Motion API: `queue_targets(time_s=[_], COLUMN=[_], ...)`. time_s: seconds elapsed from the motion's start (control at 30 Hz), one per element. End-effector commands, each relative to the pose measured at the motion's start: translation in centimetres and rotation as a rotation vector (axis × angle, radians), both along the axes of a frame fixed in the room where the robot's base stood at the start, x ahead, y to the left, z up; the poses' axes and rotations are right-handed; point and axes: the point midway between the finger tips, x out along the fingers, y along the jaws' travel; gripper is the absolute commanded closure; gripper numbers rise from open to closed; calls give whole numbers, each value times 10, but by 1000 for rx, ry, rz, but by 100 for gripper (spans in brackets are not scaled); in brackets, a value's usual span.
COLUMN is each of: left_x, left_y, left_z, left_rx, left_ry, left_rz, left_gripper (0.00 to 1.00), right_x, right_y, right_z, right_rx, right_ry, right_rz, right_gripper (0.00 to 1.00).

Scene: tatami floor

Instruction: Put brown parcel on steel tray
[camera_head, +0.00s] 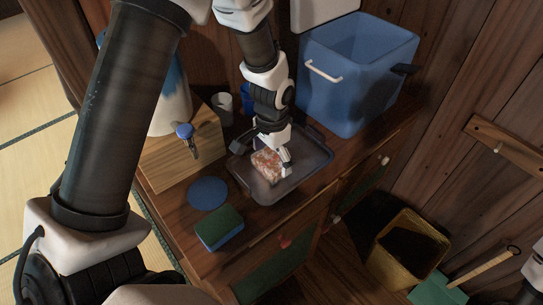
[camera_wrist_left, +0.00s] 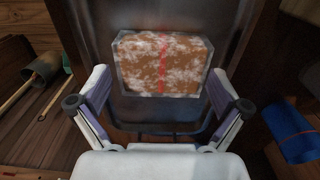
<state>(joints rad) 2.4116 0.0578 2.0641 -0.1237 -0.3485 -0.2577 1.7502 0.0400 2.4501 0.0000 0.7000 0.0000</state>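The brown parcel (camera_head: 267,164), mottled with white and crossed by a red stripe, lies on the dark grey steel tray (camera_head: 293,182). In the left wrist view the parcel (camera_wrist_left: 162,65) lies flat on the tray (camera_wrist_left: 215,22), just ahead of and between the fingertips. My left gripper (camera_head: 284,168) points down over the tray beside the parcel and hides part of it. In the left wrist view the fingers of my left gripper (camera_wrist_left: 158,78) are spread apart with nothing clamped between them.
A blue bin (camera_head: 345,95) stands behind the tray. A wooden box (camera_head: 180,155) with a tapped dispenser, a blue disc (camera_head: 208,193) and a green-topped sponge (camera_head: 219,229) are to the left and front. A yellow bin (camera_head: 385,262) stands on the floor at right.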

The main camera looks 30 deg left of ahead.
Motion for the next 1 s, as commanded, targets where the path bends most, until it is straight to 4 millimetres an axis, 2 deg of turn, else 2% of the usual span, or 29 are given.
queue_targets(time_s=[0.27, 0.37, 0.6, 0.7, 0.83, 1.0], left_x=[1, 1, 2, 1, 1, 0], left_y=[0, 0, 0, 0, 0, 0], left_z=[6, 22, 85, 105, 120, 123], left_rx=[0, 0, 1, 0, 1, 0], left_ry=[-3, -5, -8, -5, -1, -1], left_rz=[0, 1, 0, 0, 0, 0], left_gripper=[0, 0, 0, 0, 0, 0], right_x=[0, 0, 0, 0, 0, 0], right_y=[0, 0, 0, 0, 0, 0], right_z=[1, 2, 6, 7, 7, 8], right_rx=[0, 0, 0, 0, 0, 0], right_ry=[0, 0, 0, 0, 0, 0], right_rz=[0, 0, 0, 0, 0, 0], right_gripper=[100, 100, 100, 100, 100, 100])
